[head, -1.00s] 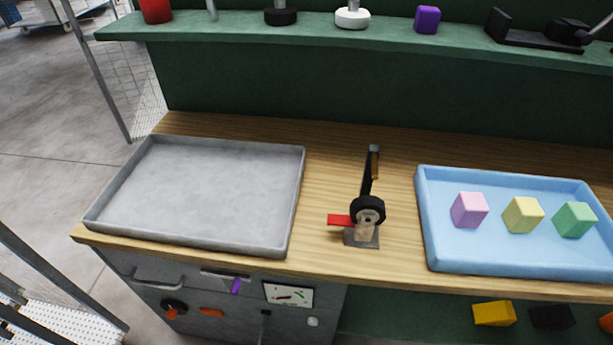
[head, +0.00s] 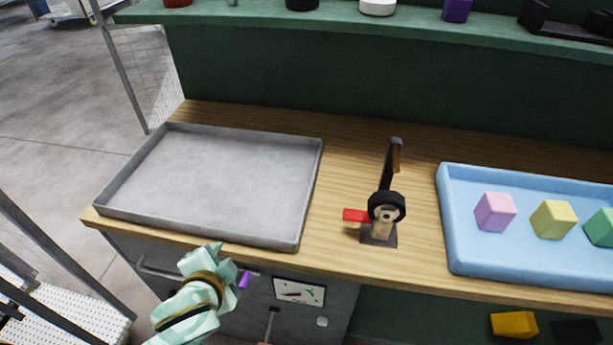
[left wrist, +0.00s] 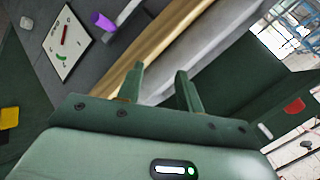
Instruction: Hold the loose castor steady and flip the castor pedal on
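The loose castor (head: 387,206) has a black wheel with a pale hub and stands on the wooden bench between two trays. Its dark stem (head: 394,160) points up and slightly back, and a grey plate (head: 379,236) lies at its foot. The red castor pedal (head: 355,215) sticks out to the left of the wheel. My left gripper (head: 222,258) is low at the left, in front of the bench edge and well apart from the castor. The left wrist view shows its two fingers (left wrist: 160,74) apart with nothing between them; the castor is not in that view. My right gripper is out of sight.
An empty grey tray (head: 298,225) lies to the left of the castor. A blue tray (head: 455,235) with pink, yellow and green blocks lies to the right. A green shelf (head: 330,22) runs behind. Bare wood surrounds the castor.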

